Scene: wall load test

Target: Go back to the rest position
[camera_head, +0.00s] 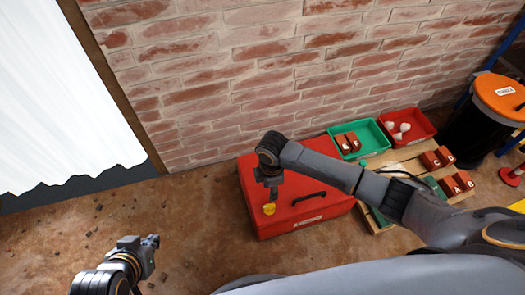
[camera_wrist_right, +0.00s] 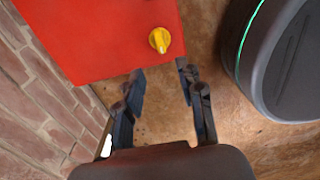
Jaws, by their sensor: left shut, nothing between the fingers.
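My left gripper (camera_head: 152,241) is at the lower left in the head view, shut and empty above the brown floor. My right arm reaches in from the right, and its gripper (camera_head: 272,196) points down over the left end of a red toolbox (camera_head: 315,213). In the right wrist view my right gripper (camera_wrist_right: 161,72) has its two fingers apart with nothing between them. The toolbox's red top (camera_wrist_right: 90,35) and a yellow knob (camera_wrist_right: 159,40) lie just beyond the fingertips. The knob also shows below the gripper in the head view (camera_head: 269,209).
A brick wall (camera_head: 240,60) runs behind. A green bin (camera_head: 374,133) and a red bin (camera_head: 421,119) stand right of the toolbox, near lettered bricks (camera_head: 462,181) on a wooden pallet. A black drum with an orange lid (camera_head: 497,94) stands far right. Floor at left is mostly clear.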

